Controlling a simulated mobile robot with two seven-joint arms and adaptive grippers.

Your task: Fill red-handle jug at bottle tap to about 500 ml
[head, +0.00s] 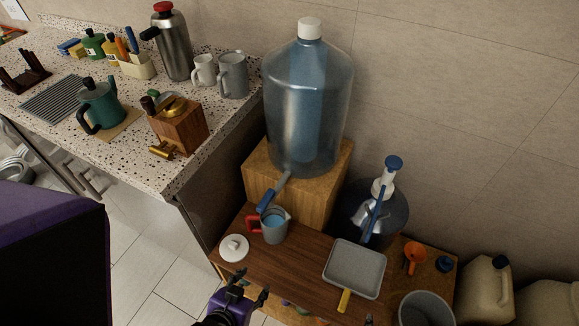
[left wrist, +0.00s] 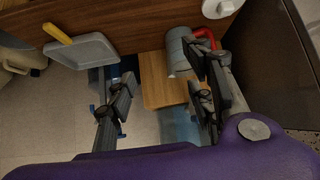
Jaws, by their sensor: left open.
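The red-handle jug (head: 274,232) stands upright on the brown wooden bench (head: 299,262), its red handle to the left, with bluish liquid visible inside. The large clear bottle (head: 308,105) stands on a wooden block, and its tap (head: 267,199), with a blue end, reaches down just above the jug. No stream is clearly visible. My left gripper (head: 251,288) is open and empty, in front of the bench, below the jug in the picture. In the left wrist view the jug (left wrist: 179,52) shows beyond the open fingers (left wrist: 165,95), near the right finger. My right gripper is not seen.
A white lid (head: 234,249) lies left of the jug. A grey pan with a yellow handle (head: 354,269) lies to its right. A blue pump bottle (head: 372,211), orange funnel (head: 414,255) and bucket (head: 426,310) are farther right. The speckled counter (head: 180,180) stands left.

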